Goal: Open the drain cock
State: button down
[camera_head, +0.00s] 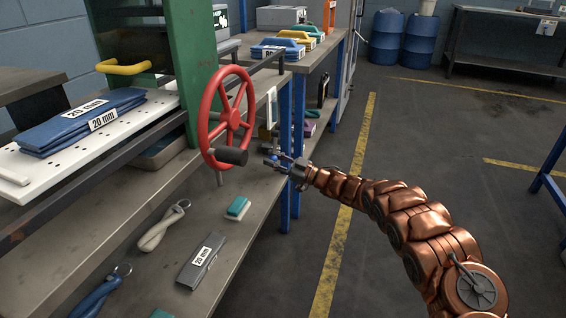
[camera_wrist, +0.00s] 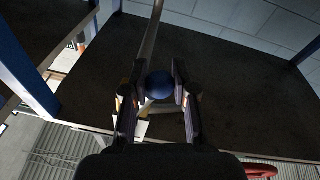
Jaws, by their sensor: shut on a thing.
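A small round blue knob (camera_wrist: 159,84) sits between the two fingers of my gripper (camera_wrist: 159,92) in the wrist view. A thin metal rod (camera_wrist: 151,40) runs up from behind the knob. In the head view my gripper (camera_head: 272,158) reaches in from the right, just right of the red handwheel's dark handle, with a bit of the blue knob (camera_head: 275,154) showing at its fingers. My gripper is shut on this knob. I take the knob to be the drain cock's handle; the cock's body is mostly hidden behind the fingers and no label on it is readable.
A red handwheel (camera_head: 229,117) with a dark handle (camera_head: 231,157) stands close left of my gripper. A blue table leg (camera_head: 284,160) is close by. Loose tools and a labelled grey block (camera_head: 201,261) lie on the lower shelf. The floor to the right is mostly clear.

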jog(key=shift+a+r, duration=0.1)
jog(key=shift+r, duration=0.15)
jog(key=shift+n, duration=0.3)
jog(key=c, duration=1.1)
grip_release()
jog(key=shift+c, duration=0.2)
jog(key=shift+o, duration=1.2)
jog(key=shift+f, duration=0.1)
jog(key=shift+f, duration=0.1)
jog(key=v, duration=1.2)
jog(key=shift+w, duration=0.1)
